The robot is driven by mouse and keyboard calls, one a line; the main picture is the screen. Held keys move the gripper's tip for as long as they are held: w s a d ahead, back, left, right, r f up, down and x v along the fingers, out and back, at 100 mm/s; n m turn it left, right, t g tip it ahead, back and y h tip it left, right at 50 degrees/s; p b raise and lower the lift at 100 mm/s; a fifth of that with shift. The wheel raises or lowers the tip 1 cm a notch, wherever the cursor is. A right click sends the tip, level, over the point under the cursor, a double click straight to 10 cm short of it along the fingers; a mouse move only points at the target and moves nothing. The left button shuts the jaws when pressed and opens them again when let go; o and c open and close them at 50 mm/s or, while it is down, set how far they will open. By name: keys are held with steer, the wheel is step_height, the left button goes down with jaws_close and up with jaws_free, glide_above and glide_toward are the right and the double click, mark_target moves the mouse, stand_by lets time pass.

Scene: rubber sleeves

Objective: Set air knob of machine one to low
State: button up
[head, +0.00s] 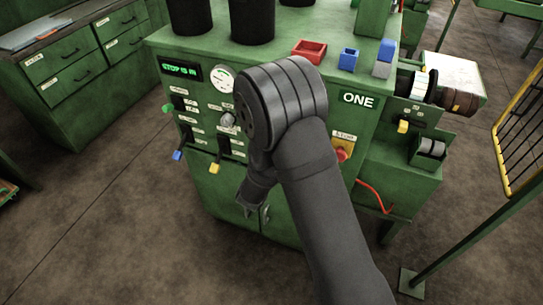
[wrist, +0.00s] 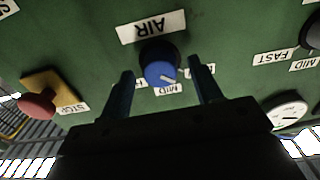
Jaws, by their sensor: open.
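The air knob (wrist: 161,72) of machine one is blue with a white pointer line, below the upside-down AIR label (wrist: 152,27) in the wrist view. The pointer angles down and right, near the MID label (wrist: 168,90). Other position labels beside it are partly covered and I cannot read them fully. My gripper (wrist: 160,69) is open, with one finger on each side of the knob and visible gaps between. I cannot tell how deep the fingertips reach. In the head view my arm hides the knob on machine one (head: 358,98).
A red stop button (wrist: 36,106) on a yellow plate is left of the knob in the wrist view; it also shows in the head view (head: 341,155). A round gauge (wrist: 289,111) and a dark knob (wrist: 313,32) are to the right. Red (head: 309,51) and blue (head: 348,59) bins stand on top.

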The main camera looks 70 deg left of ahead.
steer(key=v, duration=1.7)
steer(key=shift+w+r, duration=0.1)
steer(key=x, duration=1.7)
steer(key=shift+w+a, duration=0.15)
steer(key=shift+a, duration=0.05)
